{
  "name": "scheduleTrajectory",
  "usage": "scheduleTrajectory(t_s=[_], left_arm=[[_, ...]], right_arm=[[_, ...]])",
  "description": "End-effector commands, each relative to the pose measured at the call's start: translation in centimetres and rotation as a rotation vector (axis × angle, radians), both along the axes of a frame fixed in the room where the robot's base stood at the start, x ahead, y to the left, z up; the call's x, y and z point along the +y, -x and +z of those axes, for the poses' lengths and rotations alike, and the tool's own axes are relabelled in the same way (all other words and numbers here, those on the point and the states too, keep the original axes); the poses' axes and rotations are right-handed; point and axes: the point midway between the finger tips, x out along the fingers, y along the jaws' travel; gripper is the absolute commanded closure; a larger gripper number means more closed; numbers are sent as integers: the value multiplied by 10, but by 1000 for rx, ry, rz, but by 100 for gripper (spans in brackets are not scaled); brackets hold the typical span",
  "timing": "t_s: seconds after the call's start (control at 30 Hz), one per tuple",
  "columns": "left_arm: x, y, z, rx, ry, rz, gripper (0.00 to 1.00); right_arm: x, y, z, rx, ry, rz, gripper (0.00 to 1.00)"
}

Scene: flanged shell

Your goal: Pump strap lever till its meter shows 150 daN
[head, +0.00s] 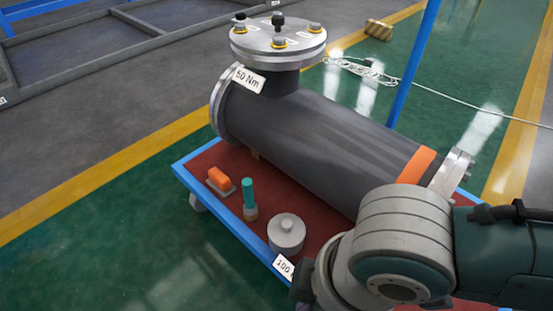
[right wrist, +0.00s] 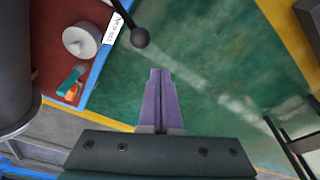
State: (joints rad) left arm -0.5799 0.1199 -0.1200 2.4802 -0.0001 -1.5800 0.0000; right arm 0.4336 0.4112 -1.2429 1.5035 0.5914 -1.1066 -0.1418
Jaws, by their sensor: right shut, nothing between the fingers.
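A dark grey flanged shell (head: 315,135) lies on a red-topped cart with an orange strap (head: 416,165) around its right end. In the right wrist view a dark rod with a round black knob (right wrist: 140,38) reaches in from the top edge. It looks like a lever, but its base is out of frame. My right gripper (right wrist: 160,72) has purple fingers shut together and empty, below and right of the knob and apart from it. My right arm hides the cart's near right corner in the head view. No meter reading is visible. My left gripper is not in view.
On the cart's blue rim (head: 215,208) side stand a grey weight (head: 286,234), a teal-handled tool (head: 248,198) and an orange-topped block (head: 219,180). Green floor beside the cart is clear.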

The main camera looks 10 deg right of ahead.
Motion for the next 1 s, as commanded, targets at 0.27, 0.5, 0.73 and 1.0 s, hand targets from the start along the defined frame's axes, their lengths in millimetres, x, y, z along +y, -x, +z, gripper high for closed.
scheduleTrajectory(t_s=[0.27, 0.5, 0.73, 1.0], left_arm=[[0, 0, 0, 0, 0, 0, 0], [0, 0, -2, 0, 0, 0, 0], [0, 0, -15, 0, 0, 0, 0], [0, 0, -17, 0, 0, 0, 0]], right_arm=[[0, 0, 0, 0, 0, 0, 100], [-1, -1, -2, 0, 0, -1, 100], [-15, -12, -20, -1, 2, -1, 100], [-20, -16, -22, -1, -1, 0, 100]])
